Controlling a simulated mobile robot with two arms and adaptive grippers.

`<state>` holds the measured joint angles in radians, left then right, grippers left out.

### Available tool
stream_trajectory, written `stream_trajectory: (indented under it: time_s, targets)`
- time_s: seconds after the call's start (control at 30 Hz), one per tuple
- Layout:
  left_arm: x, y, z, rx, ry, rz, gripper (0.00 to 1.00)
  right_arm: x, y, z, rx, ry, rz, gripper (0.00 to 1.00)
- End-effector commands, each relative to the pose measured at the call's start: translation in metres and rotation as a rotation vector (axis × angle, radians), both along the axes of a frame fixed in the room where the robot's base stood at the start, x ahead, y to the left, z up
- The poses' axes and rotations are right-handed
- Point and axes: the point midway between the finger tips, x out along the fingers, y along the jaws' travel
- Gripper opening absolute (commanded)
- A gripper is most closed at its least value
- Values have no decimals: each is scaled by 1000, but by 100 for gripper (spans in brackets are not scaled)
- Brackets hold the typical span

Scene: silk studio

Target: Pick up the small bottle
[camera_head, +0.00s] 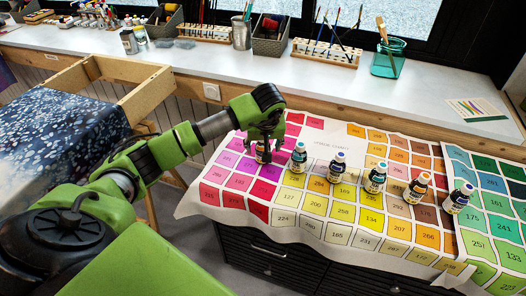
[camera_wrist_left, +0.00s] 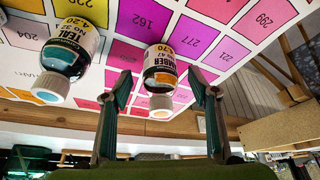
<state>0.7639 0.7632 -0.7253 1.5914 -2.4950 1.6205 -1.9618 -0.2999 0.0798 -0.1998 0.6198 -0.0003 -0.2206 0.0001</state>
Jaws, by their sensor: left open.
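Several small paint bottles stand in a row on the printed colour chart. The leftmost, labelled AMBER with an orange-and-white cap, is the amber bottle (camera_head: 261,156), partly hidden by my left gripper (camera_head: 265,136). In the left wrist view, which looks upside down, the amber bottle (camera_wrist_left: 160,66) lies between the two open fingers of my left gripper (camera_wrist_left: 160,80), with gaps on both sides. A teal bottle (camera_wrist_left: 72,50) with a blue-and-white cap is beside it, outside the fingers; in the head view it is the teal bottle (camera_head: 298,158). My right gripper is not in view.
The colour chart (camera_head: 283,220) covers a dark cabinet. More bottles (camera_head: 337,168) stand to the right. A white counter (camera_head: 270,70) behind holds brush racks, baskets and a teal glass jar (camera_head: 388,62). A wooden frame (camera_head: 145,98) with dark cloth is at left.

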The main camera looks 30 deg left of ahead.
Motion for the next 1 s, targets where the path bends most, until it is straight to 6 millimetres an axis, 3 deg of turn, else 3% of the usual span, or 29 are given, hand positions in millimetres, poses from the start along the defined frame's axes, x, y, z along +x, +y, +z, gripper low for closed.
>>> stream_trajectory:
  time_s: [0.3,0.57,0.73,1.0]
  targets:
    - [13,11,-35,-1,2,2,54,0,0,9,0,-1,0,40]
    - [14,12,-38,0,1,0,54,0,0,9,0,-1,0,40]
    - [14,12,-38,0,1,0,13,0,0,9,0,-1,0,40]
    - [14,12,-37,0,0,1,11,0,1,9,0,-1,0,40]
